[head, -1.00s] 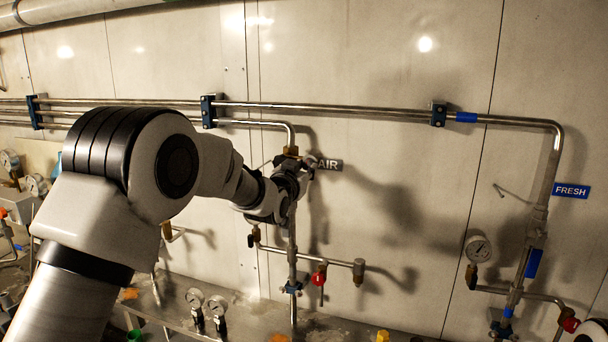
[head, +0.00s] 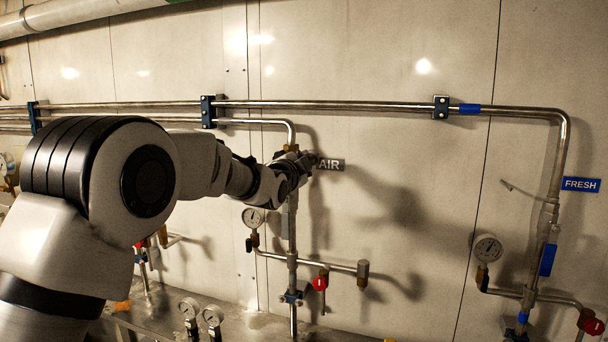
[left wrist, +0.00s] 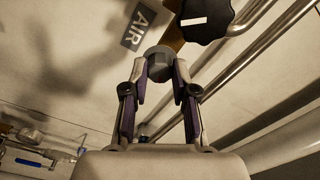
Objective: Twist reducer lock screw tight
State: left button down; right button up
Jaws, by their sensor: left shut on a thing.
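My left gripper (left wrist: 160,68) is shut on a small grey faceted knob (left wrist: 160,58), which looks like the lock screw, in the left wrist view. The knob sits between the fingertips. Beside it are a brass-coloured body (left wrist: 174,36) and a black scalloped knob (left wrist: 204,18) with a white mark, which look like the reducer. In the head view my left gripper (head: 308,163) is at the top of the vertical pipe, beside the AIR label (head: 330,164). The lock screw is hidden there behind my gripper and wrist. My right gripper is not in view.
Below my left wrist are a gauge (head: 254,217), a red valve handle (head: 320,283) and a pipe stub (head: 363,272). Steel pipes (head: 340,105) run along the wall above. FRESH piping (head: 548,225) stands at the right. The wall between is clear.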

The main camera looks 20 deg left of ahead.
pick_arm(q)
jog(key=shift+m+b, duration=2)
jog(key=shift+m, duration=0.9)
jog(key=c, duration=0.9)
grip_release()
jog(key=s, duration=1.2)
jog(key=shift+a, duration=0.15)
